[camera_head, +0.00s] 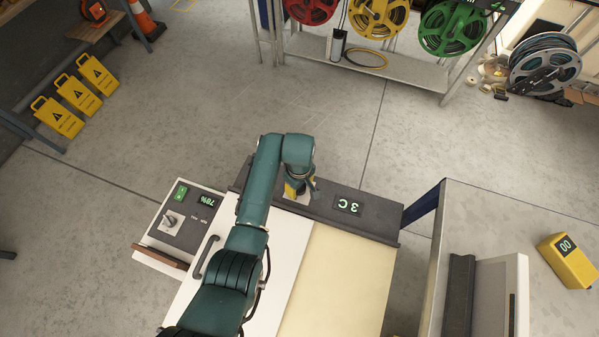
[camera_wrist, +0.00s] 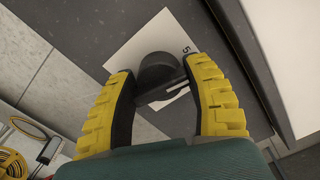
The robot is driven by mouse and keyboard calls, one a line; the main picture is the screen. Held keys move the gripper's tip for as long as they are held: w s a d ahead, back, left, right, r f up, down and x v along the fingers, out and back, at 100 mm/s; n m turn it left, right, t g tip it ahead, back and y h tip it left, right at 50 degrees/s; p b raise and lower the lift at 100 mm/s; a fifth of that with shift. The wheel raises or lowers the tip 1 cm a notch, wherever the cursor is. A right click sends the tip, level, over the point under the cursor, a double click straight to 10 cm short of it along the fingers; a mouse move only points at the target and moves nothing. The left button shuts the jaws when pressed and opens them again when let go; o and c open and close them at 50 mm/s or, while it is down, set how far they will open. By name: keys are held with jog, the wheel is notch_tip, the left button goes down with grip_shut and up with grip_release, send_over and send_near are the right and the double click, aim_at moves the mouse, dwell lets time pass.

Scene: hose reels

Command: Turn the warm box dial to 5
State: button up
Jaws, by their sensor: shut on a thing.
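The warm box appears to be the large cream and white cabinet (camera_head: 345,275) below the middle of the head view. Its dark top strip carries a display (camera_head: 348,206) that reads 3 C, upside down in the picture. My gripper (camera_head: 298,190) is lowered onto this strip and hides the dial there. In the wrist view its two yellow fingers (camera_wrist: 160,75) are shut around a dark round dial (camera_wrist: 158,68) with a bar-like grip. The dial sits on a white plate (camera_wrist: 122,55). A 5 shows on the plate beside the dial; other marks are hidden.
Left stands a smaller box (camera_head: 185,222) with its own knob, green switch and 78% display. A grey bench (camera_head: 470,210) on the right holds a yellow device (camera_head: 568,260). Hose reels (camera_head: 378,15) hang on a rack behind. The floor between is clear.

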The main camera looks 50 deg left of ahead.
jog(key=shift+n+p, duration=0.3)
jog(key=shift+n, duration=0.7)
jog(key=o, duration=1)
notch_tip(320, 180, up, 12)
